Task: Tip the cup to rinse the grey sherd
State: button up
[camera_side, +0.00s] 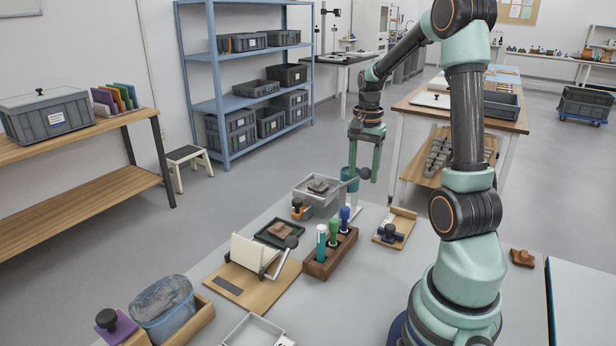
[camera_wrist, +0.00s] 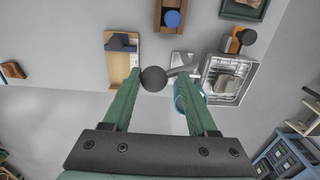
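A grey sherd (camera_side: 318,186) lies in a grey-metal tray (camera_side: 322,203) at the table's far edge. The wrist view shows the sherd (camera_wrist: 227,84) inside the tray (camera_wrist: 212,62), at right. A teal cup (camera_side: 351,172) is beside the tray, partly behind a gripper finger; the cup (camera_wrist: 181,103) is also partly covered by the right finger in the wrist view. A black ball knob (camera_wrist: 154,79) shows near my fingertips, beside the cup. My gripper (camera_side: 365,175) is open, with its fingers pointing down at the cup. I cannot tell whether either finger touches the knob.
An orange block with a black knob (camera_side: 298,206) sits before the tray. A wooden rack with coloured handles (camera_side: 330,258), a dark tray with a brown sherd (camera_side: 267,235) and a wooden board with a dark-blue block (camera_side: 396,222) stand nearby.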

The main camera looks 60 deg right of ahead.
jog(key=shift+w+a+r, duration=0.15)
jog(key=shift+w+r, duration=0.35)
jog(key=shift+w, duration=0.3)
jog(key=shift+w+r, duration=0.25)
jog(key=shift+w, duration=0.55)
jog(key=shift+w+r, duration=0.25)
jog(key=shift+w, duration=3.2)
jog(key=shift+r, duration=2.25)
jog(key=shift+r, duration=0.1)
